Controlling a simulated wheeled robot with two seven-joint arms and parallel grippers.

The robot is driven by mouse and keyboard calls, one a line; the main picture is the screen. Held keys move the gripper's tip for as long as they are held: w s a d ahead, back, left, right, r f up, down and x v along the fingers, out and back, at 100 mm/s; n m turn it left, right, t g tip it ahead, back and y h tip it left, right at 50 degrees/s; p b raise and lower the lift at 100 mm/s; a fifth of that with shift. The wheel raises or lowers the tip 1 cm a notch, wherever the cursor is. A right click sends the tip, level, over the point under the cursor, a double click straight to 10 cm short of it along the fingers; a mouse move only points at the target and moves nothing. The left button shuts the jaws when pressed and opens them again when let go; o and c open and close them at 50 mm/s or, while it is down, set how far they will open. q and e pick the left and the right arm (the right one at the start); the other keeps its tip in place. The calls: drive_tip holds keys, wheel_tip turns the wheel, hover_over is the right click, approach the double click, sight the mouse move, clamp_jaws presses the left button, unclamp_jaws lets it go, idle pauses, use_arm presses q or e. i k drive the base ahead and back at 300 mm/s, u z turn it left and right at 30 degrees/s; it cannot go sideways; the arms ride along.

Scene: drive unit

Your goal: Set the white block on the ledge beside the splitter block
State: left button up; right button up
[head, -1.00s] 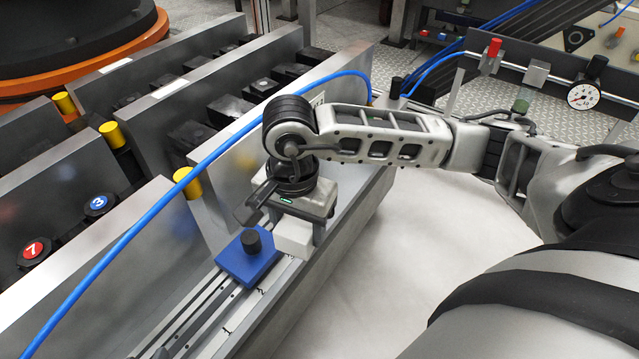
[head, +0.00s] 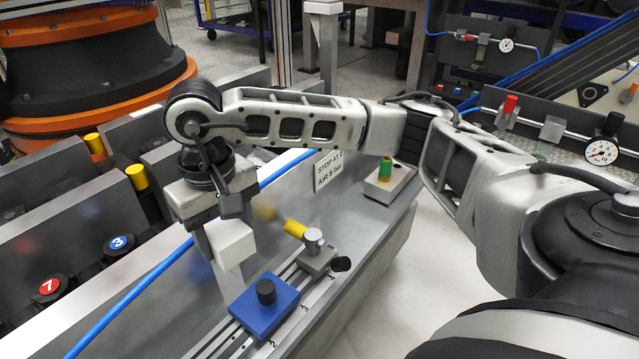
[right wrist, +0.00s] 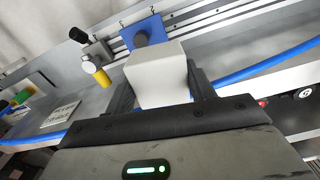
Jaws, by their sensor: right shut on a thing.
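My right gripper (head: 225,250) is shut on the white block (head: 236,243), with a finger on either side of it. It holds the block up in the air, left of the blue slide block (head: 264,305). In the right wrist view the white block (right wrist: 158,75) sits between the two fingers, its face towards the camera. The ledge (head: 350,215) is a grey metal top running away from me. At its far end stands a grey block with a green and yellow fitting (head: 386,178); I cannot tell for certain that this is the splitter block. My left gripper is not in view.
A rail (head: 285,290) with the blue block and a grey clamp with a yellow pin (head: 296,230) lies along the ledge. A blue hose (head: 130,288) crosses at left. A sign (head: 328,170) stands behind. The ledge is clear between clamp and fitting.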

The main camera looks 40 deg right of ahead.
sight(355, 221)
drive_tip(key=u, duration=2.4)
drive_tip(key=k, duration=1.25)
drive_tip(key=z, duration=2.25)
drive_tip(key=i, duration=0.5)
drive_tip(key=z, duration=0.05)
